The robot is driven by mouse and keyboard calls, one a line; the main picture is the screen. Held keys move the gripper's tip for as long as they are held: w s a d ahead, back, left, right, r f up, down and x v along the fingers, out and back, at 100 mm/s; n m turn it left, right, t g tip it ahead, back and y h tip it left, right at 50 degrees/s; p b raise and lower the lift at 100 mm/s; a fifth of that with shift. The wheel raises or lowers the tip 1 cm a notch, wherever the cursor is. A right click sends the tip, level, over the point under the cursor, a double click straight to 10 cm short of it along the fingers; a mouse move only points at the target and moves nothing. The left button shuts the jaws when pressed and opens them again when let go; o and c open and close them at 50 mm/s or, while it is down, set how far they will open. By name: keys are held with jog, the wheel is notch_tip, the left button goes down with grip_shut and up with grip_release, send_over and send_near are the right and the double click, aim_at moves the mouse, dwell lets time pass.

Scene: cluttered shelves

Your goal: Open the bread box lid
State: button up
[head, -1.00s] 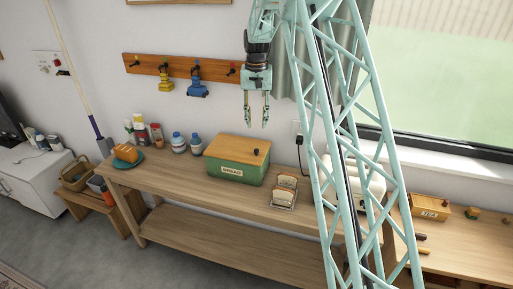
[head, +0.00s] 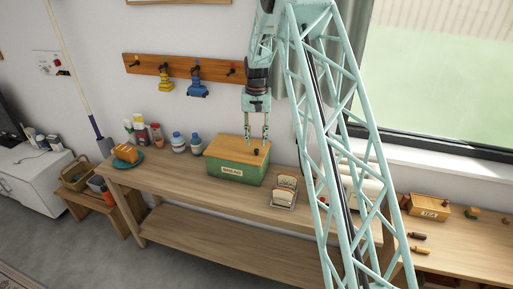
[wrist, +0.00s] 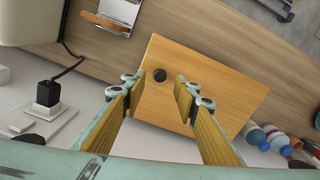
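The bread box (head: 230,174) is green with a wooden lid (head: 228,149) and a BREAD label on its front. It stands on the wooden bench, and the lid lies closed on top. A small dark knob (head: 256,152) sits near the lid's right end; it also shows in the wrist view (wrist: 159,75). My gripper (head: 256,150) points down just above the knob end of the lid. In the wrist view my gripper (wrist: 157,84) is open, with the knob between the lines of its two fingers, near their tips. I cannot tell the remaining height exactly.
A rack with bread slices (head: 285,191) stands right of the box. Blue-capped jars (head: 178,143) and a loaf on a plate (head: 127,154) are to the left. A black plug and cable (wrist: 48,92) hang at the wall. My lattice column blocks part of the right side.

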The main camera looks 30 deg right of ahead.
aim_at(256, 149)
jog(key=shift+f, duration=2.05)
jog(key=shift+c, duration=0.3)
grip_shut()
